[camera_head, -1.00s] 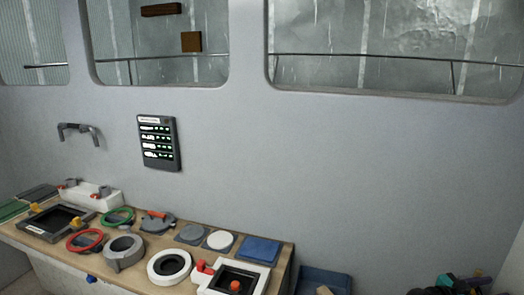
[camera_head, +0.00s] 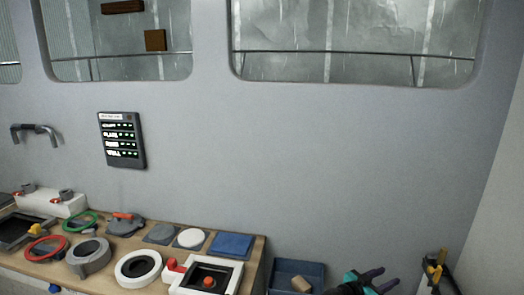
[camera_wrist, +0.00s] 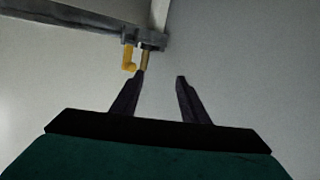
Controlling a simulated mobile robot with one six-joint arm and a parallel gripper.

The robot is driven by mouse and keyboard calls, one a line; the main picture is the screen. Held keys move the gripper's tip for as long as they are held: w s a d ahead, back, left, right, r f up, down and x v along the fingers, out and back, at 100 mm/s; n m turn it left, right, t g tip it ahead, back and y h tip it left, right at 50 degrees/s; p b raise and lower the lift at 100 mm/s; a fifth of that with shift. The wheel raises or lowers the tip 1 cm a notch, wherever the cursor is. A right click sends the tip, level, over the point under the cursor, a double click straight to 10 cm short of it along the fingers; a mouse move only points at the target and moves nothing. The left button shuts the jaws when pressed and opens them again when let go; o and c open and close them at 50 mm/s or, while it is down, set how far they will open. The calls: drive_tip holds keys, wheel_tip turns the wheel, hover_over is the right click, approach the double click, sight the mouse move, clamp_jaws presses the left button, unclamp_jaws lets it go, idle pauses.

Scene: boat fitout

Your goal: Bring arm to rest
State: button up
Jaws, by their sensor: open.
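My gripper (camera_head: 378,278) shows at the lower right of the head view, just right of a blue bin. In the wrist view its two dark fingers (camera_wrist: 161,78) stand apart with nothing between them. A grey rail with yellow fittings (camera_wrist: 128,54) lies beyond the fingertips in the wrist view. The left fingertip overlaps a yellow fitting there; I cannot tell whether they touch.
A wooden bench (camera_head: 252,262) at the lower left carries rings, discs and a white frame (camera_head: 232,283). The blue bin (camera_head: 318,268) holds a small tan block (camera_head: 301,284). A yellow-fitted bracket (camera_head: 436,268) stands at the right. A lit panel (camera_head: 122,140) hangs on the wall.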

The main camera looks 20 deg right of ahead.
drive_tip(key=s+a+f+n+g+y+b, duration=0.1)
drive_tip(key=a+f+n+y+b, duration=0.2)
drive_tip(key=a+f, duration=1.15)
drive_tip(key=s+a+f+n+y+b, duration=0.15)
drive_tip(key=a+f+y, duration=0.25)
drive_tip(key=a+f, duration=1.05)
drive_tip(key=s+a+f+n+g+y, duration=0.2)
drive_tip(key=s+a+f+n+y, duration=0.1)
drive_tip(key=a, duration=0.4)
drive_tip(key=s+a+f+n+g+y+b, duration=0.1)
drive_tip(key=s+a+f+n+g+y, duration=0.1)
drive_tip(key=s+a+f, duration=0.4)
drive_tip(key=s+a+f+n+g+y, duration=0.1)
drive_tip(key=s+a+f+n+y, duration=0.3)
drive_tip(key=a, duration=0.5)
drive_tip(key=shift+s+f+n+g+b, duration=0.3)
drive_tip(key=shift+s+f+n+g, duration=0.15)
drive_tip(key=shift+s+n, duration=0.85)
drive_tip(key=shift+w, duration=0.1)
drive_tip(key=shift+c, duration=1.2)
